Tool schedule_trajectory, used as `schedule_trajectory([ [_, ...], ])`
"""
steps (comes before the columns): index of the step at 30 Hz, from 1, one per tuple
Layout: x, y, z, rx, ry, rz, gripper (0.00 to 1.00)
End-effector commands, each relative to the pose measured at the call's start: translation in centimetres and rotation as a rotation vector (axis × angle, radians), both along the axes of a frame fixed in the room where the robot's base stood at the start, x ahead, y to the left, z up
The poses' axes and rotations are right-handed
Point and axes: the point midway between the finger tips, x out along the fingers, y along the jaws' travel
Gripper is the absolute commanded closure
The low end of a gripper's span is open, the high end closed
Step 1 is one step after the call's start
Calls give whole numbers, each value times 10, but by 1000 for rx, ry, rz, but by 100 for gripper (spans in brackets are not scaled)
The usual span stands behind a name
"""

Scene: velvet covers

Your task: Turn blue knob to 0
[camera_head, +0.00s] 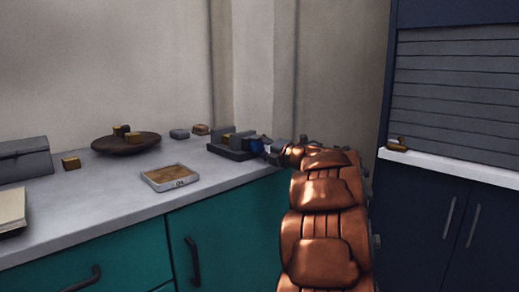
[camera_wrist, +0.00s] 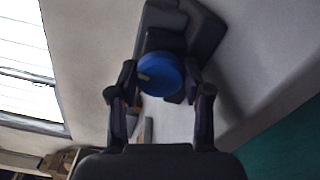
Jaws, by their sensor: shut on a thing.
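The blue knob (camera_wrist: 165,72) is a round disc with a small yellowish mark on its left side in the wrist view. It sits on a dark grey device (camera_wrist: 205,32). In the head view the knob (camera_head: 256,146) is small at the device's right end, partly hidden by my gripper. My gripper (camera_wrist: 160,92) has its two fingers on either side of the knob and is shut on it. In the head view my gripper (camera_head: 270,150) reaches the knob from the right. I cannot read any numbers around the knob.
The device stands near the right end of the grey counter (camera_head: 110,195). A small tray-like scale (camera_head: 170,178), a round brown dish (camera_head: 126,145) and a grey box (camera_head: 24,160) are on the counter. Teal drawers (camera_head: 225,235) are below. A dark blue cabinet (camera_head: 430,215) stands right.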

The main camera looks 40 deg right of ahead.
Motion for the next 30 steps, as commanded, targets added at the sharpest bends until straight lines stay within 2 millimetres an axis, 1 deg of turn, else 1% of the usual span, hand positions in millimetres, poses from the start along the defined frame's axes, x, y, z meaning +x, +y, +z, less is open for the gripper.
schedule_trajectory([
  [7, 0, 0, -2, 1, 4, 2, 86],
  [8, 0, 0, -2, 1, 4, 2, 49],
  [12, 0, 0, -2, 1, 3, 1, 35],
  [15, 0, 0, -1, 1, 3, 1, 26],
  [25, -2, 0, 0, 1, 1, 0, 26],
  [28, -10, 0, 1, 0, 0, 0, 26],
  [30, -19, 0, 1, 0, 0, -1, 26],
])
